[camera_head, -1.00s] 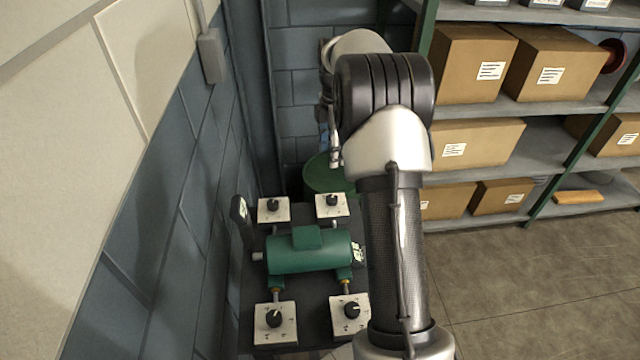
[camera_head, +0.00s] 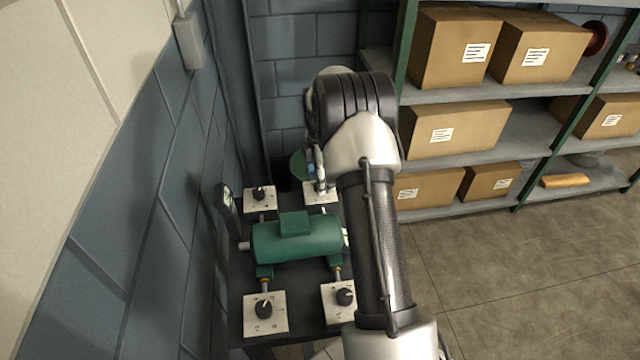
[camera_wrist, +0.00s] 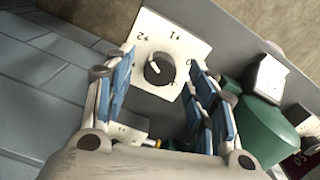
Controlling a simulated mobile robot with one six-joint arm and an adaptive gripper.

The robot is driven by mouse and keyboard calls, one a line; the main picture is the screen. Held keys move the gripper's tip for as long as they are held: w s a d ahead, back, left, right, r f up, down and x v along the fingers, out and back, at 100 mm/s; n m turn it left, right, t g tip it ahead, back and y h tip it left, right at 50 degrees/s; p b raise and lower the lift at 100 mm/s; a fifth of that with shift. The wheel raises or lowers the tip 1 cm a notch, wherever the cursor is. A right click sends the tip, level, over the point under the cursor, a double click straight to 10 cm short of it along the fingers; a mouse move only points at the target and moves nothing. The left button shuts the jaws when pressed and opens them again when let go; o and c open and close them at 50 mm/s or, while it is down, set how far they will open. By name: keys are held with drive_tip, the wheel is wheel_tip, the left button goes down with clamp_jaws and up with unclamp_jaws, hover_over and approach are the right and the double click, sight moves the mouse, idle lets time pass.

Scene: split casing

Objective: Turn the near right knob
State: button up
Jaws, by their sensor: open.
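The near right knob (camera_head: 346,297) is black with a pale pointer line, on a white plate (camera_head: 332,312) at the bench's near right corner. Nothing touches it. My gripper (camera_head: 319,186) is away from it, low over the far right plate, and partly hides that plate in the head view. In the wrist view my gripper (camera_wrist: 163,90) is open, with blue-padded fingers spread around a round black knob (camera_wrist: 158,68) on a white marked plate (camera_wrist: 185,45). From its place this looks like the far right knob. I cannot tell whether the pads touch it.
A green motor (camera_head: 296,240) lies between the plates. The near left knob (camera_head: 264,307) and far left knob (camera_head: 259,192) sit on the left. A wall runs along the left, and a shelf with boxes (camera_head: 455,128) stands at the right. The floor (camera_head: 500,270) at right is clear.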

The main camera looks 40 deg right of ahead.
drive_tip(key=shift+f, duration=0.5)
drive_tip(key=c, duration=1.1)
